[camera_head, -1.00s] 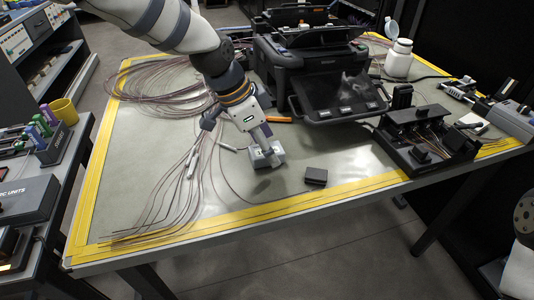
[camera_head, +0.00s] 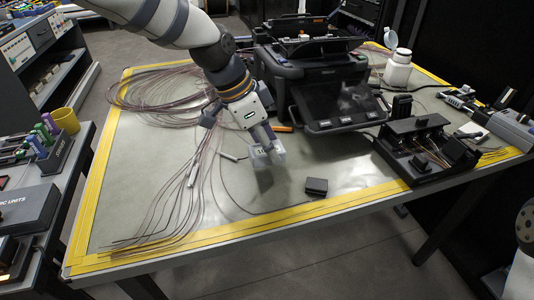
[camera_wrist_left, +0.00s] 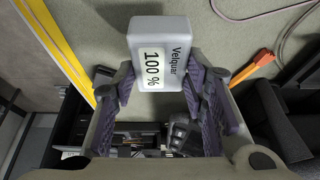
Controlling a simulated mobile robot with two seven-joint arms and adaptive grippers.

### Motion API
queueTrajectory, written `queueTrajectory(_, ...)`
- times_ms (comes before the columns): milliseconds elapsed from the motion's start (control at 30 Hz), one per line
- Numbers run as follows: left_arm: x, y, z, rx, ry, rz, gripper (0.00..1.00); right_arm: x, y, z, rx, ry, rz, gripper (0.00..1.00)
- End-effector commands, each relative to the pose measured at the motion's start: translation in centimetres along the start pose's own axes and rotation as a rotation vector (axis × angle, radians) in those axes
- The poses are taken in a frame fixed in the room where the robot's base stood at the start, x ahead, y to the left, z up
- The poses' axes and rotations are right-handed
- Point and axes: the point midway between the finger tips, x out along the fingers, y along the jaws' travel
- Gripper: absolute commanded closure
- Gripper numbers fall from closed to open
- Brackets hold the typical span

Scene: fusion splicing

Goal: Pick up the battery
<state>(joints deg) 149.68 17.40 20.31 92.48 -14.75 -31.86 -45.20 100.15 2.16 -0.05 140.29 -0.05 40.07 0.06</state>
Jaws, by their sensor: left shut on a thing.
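The battery (camera_head: 262,158) is a small pale grey box. In the left wrist view its label (camera_wrist_left: 153,68) reads "Velquar 100 %". My left gripper (camera_head: 266,147) comes down from the upper left, shut on the battery, with a finger on each side of it. In the left wrist view the purple-grey finger pads of the left gripper (camera_wrist_left: 161,88) flank the battery's lower part. The battery seems to hang just above the table, with a dark shadow near it. Part of my right arm shows at the right edge, but its gripper is out of view.
A black splicer (camera_head: 335,95) stands behind the battery. A small black block (camera_head: 316,187) lies to its right near the yellow-taped front edge. Loose fibres (camera_head: 180,190) spread on the left. A black fixture (camera_head: 425,145) and a white bottle (camera_head: 398,70) stand right. The front middle is fairly clear.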

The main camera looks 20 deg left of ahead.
Motion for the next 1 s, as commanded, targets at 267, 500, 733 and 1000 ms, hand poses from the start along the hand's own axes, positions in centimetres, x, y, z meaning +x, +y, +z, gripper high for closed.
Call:
queueTrajectory(267,-9.1,6.4,0.3,0.009,0.011,-0.014,1.00,-4.1,-0.1,-2.3,0.001,0.121,-0.005,0.37)
queueTrajectory(500,-11.5,10.9,2.1,0.004,0.007,-0.008,1.00,-5.7,-0.2,-3.2,0.001,0.170,-0.007,0.37)
queueTrajectory(733,-11.8,12.1,2.7,0.000,0.001,0.000,1.00,-5.5,-0.2,-3.1,0.001,0.167,-0.007,0.37)
queueTrajectory(1000,-11.8,12.0,2.7,0.001,0.001,0.000,1.00,-5.5,-0.2,-3.1,0.001,0.166,-0.007,0.37)
